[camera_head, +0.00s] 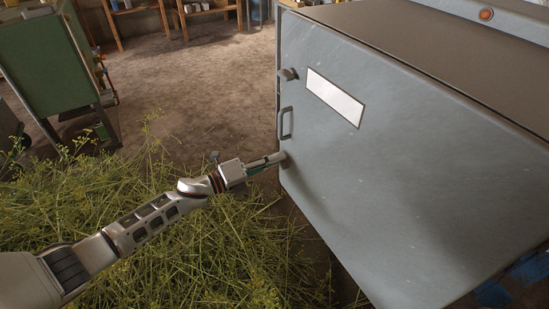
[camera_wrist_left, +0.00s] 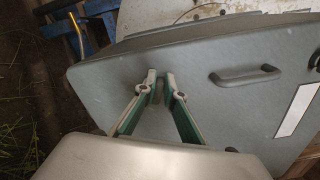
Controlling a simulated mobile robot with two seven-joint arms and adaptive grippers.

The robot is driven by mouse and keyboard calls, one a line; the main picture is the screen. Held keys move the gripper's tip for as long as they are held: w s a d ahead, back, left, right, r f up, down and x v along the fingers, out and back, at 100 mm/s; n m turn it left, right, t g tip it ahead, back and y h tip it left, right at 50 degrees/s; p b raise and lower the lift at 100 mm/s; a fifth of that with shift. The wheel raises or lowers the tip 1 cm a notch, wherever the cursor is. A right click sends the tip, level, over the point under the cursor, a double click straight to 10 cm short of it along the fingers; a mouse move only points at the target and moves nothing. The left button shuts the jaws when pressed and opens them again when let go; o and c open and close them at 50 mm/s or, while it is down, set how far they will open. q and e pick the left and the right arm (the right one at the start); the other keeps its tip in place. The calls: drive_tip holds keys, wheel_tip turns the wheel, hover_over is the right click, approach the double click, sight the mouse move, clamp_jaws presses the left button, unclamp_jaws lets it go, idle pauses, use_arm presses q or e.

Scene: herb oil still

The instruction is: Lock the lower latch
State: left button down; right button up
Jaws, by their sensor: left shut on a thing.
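The lower latch (camera_head: 284,161) is a small grey knob at the left edge of the grey cabinet door (camera_head: 400,170), below the door handle (camera_head: 286,123). My left gripper (camera_head: 276,160) reaches it from the left. In the left wrist view, the left gripper's fingertips (camera_wrist_left: 162,84) are closed around the latch, which is mostly hidden between them. I cannot tell from these views whether it is locked. The upper latch (camera_head: 288,74) is a dark grey knob above the handle. My right gripper is not in view.
Cut green herbs (camera_head: 220,240) cover the floor below my left arm. A green cart (camera_head: 45,65) stands at the back left, with wooden shelves (camera_head: 150,20) behind. A white label (camera_head: 335,97) is on the door. Bare floor lies left of the cabinet.

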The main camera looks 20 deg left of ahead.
use_arm(q)
drive_tip(key=shift+f+n+p, duration=0.2)
drive_tip(key=shift+n+p, duration=0.05)
drive_tip(key=shift+n, duration=1.05)
drive_tip(key=shift+f+n+p, duration=0.2)
drive_tip(key=shift+n+p, duration=0.05)
drive_tip(key=shift+n, duration=1.05)
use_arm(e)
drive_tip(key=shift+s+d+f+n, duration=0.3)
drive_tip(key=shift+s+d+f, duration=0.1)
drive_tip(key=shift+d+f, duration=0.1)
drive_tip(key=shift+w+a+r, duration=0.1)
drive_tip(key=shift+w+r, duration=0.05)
use_arm(q)
drive_tip(key=c, duration=2.1)
unclamp_jaws()
drive_tip(key=shift+c, duration=0.2)
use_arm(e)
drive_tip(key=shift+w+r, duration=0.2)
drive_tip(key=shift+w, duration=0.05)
use_arm(q)
drive_tip(key=shift+a, duration=0.1)
drive_tip(key=v, duration=1.2)
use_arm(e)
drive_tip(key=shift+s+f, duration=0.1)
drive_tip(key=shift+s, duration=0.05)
